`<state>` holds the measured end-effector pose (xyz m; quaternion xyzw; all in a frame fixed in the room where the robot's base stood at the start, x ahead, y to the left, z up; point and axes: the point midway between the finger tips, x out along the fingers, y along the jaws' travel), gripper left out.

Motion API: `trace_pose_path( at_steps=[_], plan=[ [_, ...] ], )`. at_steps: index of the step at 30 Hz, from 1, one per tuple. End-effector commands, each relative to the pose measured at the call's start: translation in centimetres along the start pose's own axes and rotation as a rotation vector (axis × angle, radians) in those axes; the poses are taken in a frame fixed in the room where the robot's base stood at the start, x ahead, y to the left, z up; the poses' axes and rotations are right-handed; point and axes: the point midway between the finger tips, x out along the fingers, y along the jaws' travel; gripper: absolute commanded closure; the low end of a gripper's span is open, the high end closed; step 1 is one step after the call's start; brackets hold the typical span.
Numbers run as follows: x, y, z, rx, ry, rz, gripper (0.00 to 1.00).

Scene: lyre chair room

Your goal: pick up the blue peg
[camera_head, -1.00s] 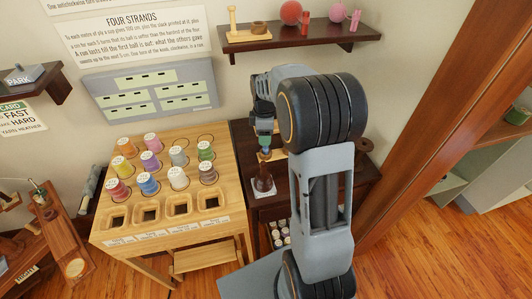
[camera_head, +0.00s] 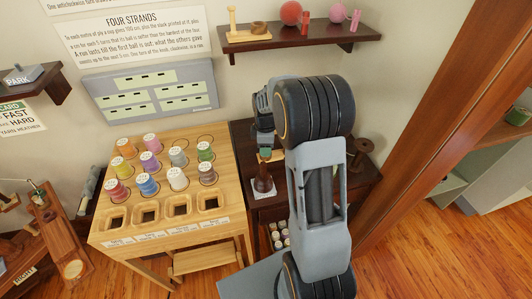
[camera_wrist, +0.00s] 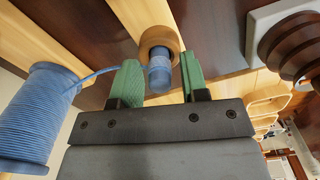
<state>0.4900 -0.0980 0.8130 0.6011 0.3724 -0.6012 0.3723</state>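The blue peg (camera_wrist: 160,72) shows in the wrist view as a short blue cylinder at a round wooden collar (camera_wrist: 158,38). My gripper (camera_wrist: 160,70) has two green fingers spread apart, one on each side of the peg, with a gap visible on both sides. A blue thread runs from a large blue spool (camera_wrist: 38,112) at the left towards the left finger and the peg. In the head view my gripper (camera_head: 265,151) is over the dark table (camera_head: 290,207), partly hidden by my arm; I cannot make out the peg there.
A brown turned wooden piece on a pale plate (camera_head: 262,193) stands close below my gripper. The light wooden stand (camera_head: 222,151) at the left holds several coloured spools and has square openings. A shelf (camera_head: 302,43) hangs above, and a brown spool (camera_head: 361,151) stands at the right.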

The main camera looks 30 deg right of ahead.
Motion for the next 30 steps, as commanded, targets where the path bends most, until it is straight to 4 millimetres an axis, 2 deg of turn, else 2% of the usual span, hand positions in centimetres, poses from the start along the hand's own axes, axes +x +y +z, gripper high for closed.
trace_pose_path(
  at_steps=[2, 12, 22, 30],
  plan=[
    [0.0, 0.0, 0.0, 0.0, 0.0, 0.0, 0.67],
    [0.0, 0.0, 0.0, 0.0, 0.0, 0.0, 0.99],
    [-0.6, 0.1, 0.0, 0.0, 0.001, 0.003, 1.0],
    [-5.2, 0.1, 0.0, 0.0, 0.001, 0.005, 1.0]
  ],
)
